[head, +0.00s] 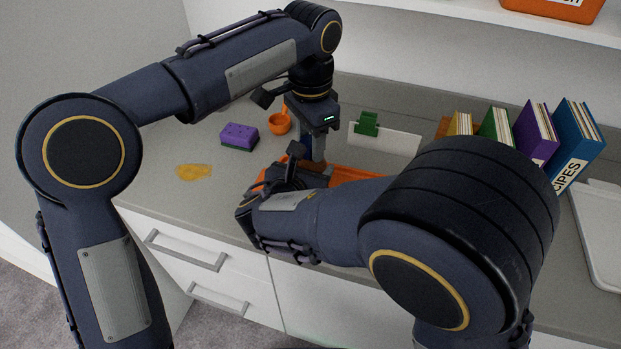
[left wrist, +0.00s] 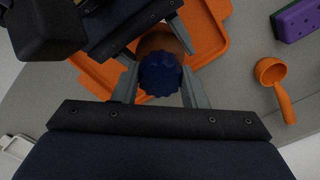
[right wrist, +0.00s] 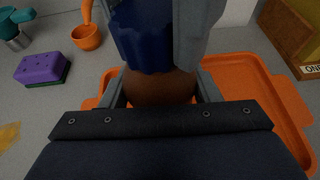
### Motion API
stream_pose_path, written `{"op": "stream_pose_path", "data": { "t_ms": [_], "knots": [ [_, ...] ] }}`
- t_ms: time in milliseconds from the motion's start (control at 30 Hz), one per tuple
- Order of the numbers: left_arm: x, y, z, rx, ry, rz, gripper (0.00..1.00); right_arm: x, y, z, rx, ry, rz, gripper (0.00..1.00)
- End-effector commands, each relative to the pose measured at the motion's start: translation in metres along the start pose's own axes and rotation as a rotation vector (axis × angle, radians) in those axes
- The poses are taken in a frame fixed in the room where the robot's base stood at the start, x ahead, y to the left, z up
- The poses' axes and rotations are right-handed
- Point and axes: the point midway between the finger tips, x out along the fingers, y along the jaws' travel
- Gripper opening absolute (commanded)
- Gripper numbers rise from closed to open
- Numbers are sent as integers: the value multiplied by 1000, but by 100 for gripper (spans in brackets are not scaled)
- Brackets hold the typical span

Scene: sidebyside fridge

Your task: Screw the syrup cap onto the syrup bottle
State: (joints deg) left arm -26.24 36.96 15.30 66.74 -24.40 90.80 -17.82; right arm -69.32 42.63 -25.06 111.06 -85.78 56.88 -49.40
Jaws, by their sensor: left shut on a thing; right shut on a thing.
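The dark blue ribbed syrup cap (left wrist: 160,75) is between the fingers of my left gripper (left wrist: 160,88), which is shut on it from above. The brown syrup bottle (right wrist: 158,88) is between the fingers of my right gripper (right wrist: 160,92), which is shut on it from the side. In the right wrist view the cap (right wrist: 145,40) is directly above the bottle, lined up with it. I cannot tell whether the cap is seated on the neck. In the head view my arms hide most of the bottle, above or on the orange tray (head: 350,174).
A purple and green sponge (head: 239,135) and an orange scoop (head: 280,123) lie left of my grippers. A yellow spill (head: 195,172) is near the counter's front. Recipe books (head: 536,133) stand at the right. A green clip (head: 367,122) is behind the tray.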

Motion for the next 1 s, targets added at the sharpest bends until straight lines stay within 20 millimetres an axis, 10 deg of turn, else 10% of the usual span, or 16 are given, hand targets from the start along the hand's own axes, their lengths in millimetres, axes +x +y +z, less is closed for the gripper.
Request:
{"op": "stream_pose_path", "data": {
  "t_ms": [333,467,500,700,1000],
  "knots": [
    [1,-1,0,807,1,-1,11,0,0,0,0,0,0,0],
    [1,0,0,806,0,-2,11,0,0,0,0,0,1,0],
    [1,0,0,805,0,-2,40,0,0,0,0,0,1,0],
    [1,0,0,803,0,-1,64,0,0,0,0,0,0,0],
    [-2,0,0,802,0,-1,64,0,0,0,0,0,0,0]
  ]
}}
